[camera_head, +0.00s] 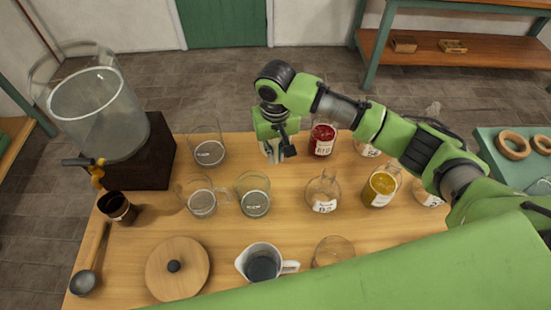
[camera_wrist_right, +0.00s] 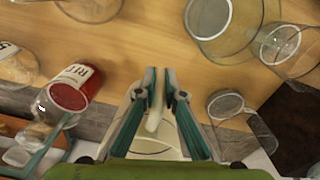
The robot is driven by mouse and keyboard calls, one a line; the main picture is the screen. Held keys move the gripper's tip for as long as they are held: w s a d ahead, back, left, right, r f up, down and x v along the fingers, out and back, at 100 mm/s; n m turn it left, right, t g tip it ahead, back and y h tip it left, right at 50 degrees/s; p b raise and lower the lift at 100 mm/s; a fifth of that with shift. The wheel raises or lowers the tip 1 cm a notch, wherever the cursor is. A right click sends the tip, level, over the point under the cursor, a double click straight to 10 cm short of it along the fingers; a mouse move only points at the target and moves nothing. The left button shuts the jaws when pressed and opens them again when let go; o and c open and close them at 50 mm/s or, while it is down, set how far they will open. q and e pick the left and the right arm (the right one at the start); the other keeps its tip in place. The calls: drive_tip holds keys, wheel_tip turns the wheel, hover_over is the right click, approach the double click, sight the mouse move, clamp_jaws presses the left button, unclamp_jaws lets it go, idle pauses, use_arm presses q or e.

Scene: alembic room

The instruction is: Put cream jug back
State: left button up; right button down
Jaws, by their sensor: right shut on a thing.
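My right gripper (camera_head: 280,148) is at the far edge of the wooden table, with its fingers pointing down. In the right wrist view its two fingers (camera_wrist_right: 158,78) are closed on a pale strip, apparently the handle of the cream jug (camera_wrist_right: 154,122). The jug's pale body and rim lie behind and between the fingers, mostly hidden. In the head view only a small pale part of the jug (camera_head: 267,149) shows below the gripper. I cannot tell whether it touches the table. My left gripper is not in view.
Glass vessels (camera_head: 255,204) stand around the middle of the table. A red jar (camera_head: 322,139) is just right of the gripper, a yellow jar (camera_head: 380,187) farther right. A white-handled jug (camera_head: 262,262) and a round wooden lid (camera_head: 178,285) are in front. A large glass tank (camera_head: 100,110) stands left.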

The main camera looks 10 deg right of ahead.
sight(276, 163)
wheel_tip(276, 163, down, 3)
drive_tip(key=shift+f+p, duration=0.1)
drive_tip(key=shift+p, duration=0.25)
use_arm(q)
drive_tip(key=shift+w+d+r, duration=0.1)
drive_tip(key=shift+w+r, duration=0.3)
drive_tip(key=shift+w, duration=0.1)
use_arm(e)
drive_tip(key=shift+f, duration=0.45)
drive_tip(key=c, duration=2.1)
unclamp_jaws()
drive_tip(key=shift+c, duration=0.2)
